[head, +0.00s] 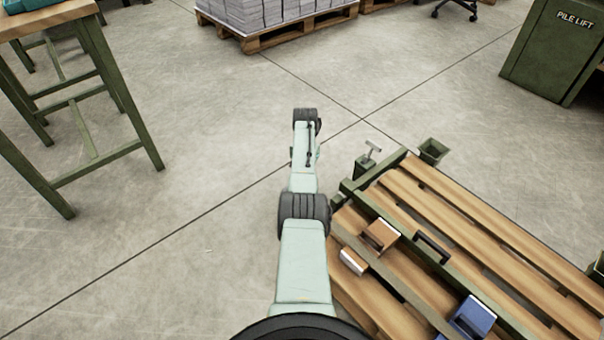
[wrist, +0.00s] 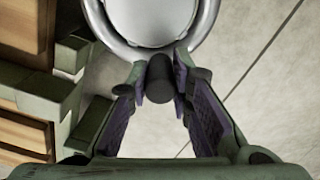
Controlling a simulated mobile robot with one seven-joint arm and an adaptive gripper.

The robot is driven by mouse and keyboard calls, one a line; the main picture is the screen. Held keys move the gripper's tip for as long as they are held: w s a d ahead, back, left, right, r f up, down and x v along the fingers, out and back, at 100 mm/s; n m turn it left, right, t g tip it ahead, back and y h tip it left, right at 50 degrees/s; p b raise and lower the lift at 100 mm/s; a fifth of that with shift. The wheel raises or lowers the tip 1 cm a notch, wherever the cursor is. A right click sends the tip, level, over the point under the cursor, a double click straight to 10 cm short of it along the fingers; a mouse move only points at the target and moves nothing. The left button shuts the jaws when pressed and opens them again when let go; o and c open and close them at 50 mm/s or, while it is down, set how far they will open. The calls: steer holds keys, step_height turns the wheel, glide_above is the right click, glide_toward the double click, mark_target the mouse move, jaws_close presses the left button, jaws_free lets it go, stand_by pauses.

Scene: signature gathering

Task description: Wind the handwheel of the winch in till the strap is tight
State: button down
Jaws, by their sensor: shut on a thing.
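In the wrist view my gripper (wrist: 160,82) is shut on the dark round knob (wrist: 160,75) of the handwheel. One finger pad presses on each side of the knob. The handwheel's pale grey rim (wrist: 207,22) curves across the top of the wrist view around a bright round face (wrist: 150,18), and its upper part is cut off. In the head view my arm covers that area, and I cannot make out the handwheel or my gripper there. A narrow grey-brown band (head: 401,282), perhaps the strap, runs across the wooden slats; I cannot tell how tight it is.
A slatted wooden bed (head: 480,235) with green rails lies at the lower right, bearing brown and blue blocks (head: 472,317). A table (head: 85,100) stands left. Floor between is clear.

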steer(key=shift+s+d+m, duration=0.1)
steer(key=shift+d+m, duration=0.15)
steer(key=shift+m, duration=0.05)
steer(key=c, duration=1.4)
jaws_free()
step_height(320, 180, up, 12)
steer(key=shift+a+r, duration=0.1)
